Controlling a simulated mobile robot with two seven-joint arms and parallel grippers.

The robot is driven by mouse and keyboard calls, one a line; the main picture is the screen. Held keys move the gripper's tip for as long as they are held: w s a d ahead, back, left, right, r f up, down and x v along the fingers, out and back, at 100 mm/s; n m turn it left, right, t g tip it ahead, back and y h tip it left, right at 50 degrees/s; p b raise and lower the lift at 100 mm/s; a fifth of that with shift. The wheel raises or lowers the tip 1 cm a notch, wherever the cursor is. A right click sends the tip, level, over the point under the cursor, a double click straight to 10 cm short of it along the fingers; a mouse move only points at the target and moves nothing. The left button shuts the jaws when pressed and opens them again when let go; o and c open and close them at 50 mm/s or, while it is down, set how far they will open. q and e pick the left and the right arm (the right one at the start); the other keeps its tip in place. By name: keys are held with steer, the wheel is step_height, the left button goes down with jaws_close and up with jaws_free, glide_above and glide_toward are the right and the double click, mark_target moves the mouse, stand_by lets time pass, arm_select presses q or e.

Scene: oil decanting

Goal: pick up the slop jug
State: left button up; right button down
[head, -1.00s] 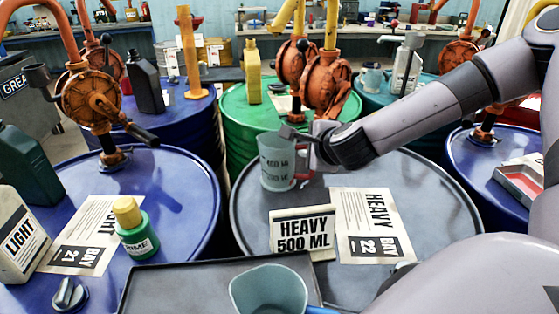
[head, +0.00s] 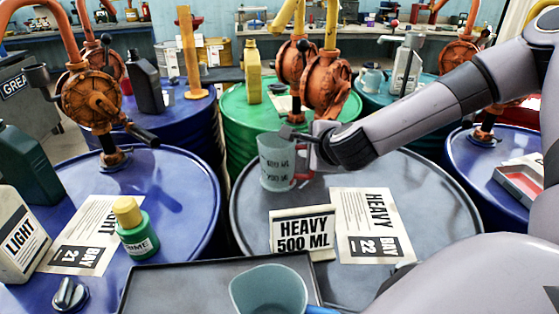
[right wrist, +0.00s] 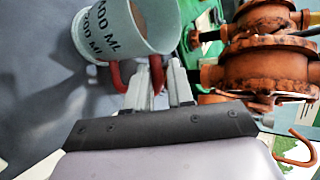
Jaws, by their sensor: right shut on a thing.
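A translucent blue-grey measuring jug (head: 272,165) with a red handle and ML marks shows upright over the far left of the grey drum top (head: 420,190). My right gripper (head: 308,152) is at its right side, shut on the red handle. The right wrist view also shows the jug (right wrist: 112,38) and the fingers (right wrist: 160,88) at its handle. I cannot tell whether the jug's base touches the drum. A second blue-grey jug (head: 268,290) with a blue handle stands at the front, partly cut off. Neither jug bears a readable slop label. My left gripper is not in view.
A "HEAVY 500 ML" sign (head: 300,232) and a "HEAVY BAY 22" sheet (head: 368,222) are on the grey drum. Orange pumps (head: 327,88) rise behind the held jug. A dark tray (head: 165,285) is in front. A green bottle (head: 137,235) with a yellow cap stands on the left blue drum.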

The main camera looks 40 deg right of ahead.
steer(key=shift+s+a+f, duration=0.1)
steer(key=shift+s+f, duration=0.05)
steer(key=shift+f, duration=0.1)
stand_by(0.3)
